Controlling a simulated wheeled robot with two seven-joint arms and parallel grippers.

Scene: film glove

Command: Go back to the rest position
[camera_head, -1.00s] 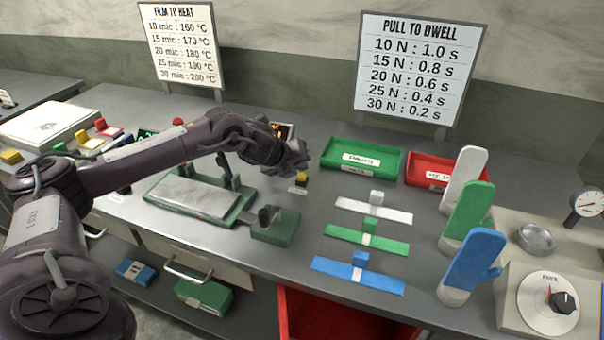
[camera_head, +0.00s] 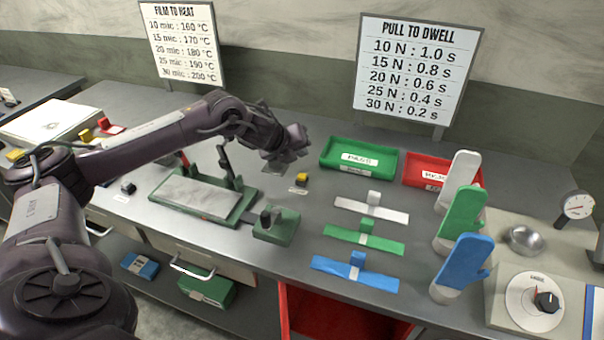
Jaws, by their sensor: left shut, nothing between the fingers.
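My left arm comes in from the left, and my left gripper (camera_head: 286,160) is shut and empty. The gripper appears apart from both. My right gripper is not in view.
A green tray (camera_head: 328,160) and a red tray (camera_head: 412,170) stand behind white, green and blue strips. White (camera_head: 458,180), green (camera_head: 461,213) and blue (camera_head: 464,262) glove forms stand at the right. A dial box (camera_head: 510,290) is at the front right.

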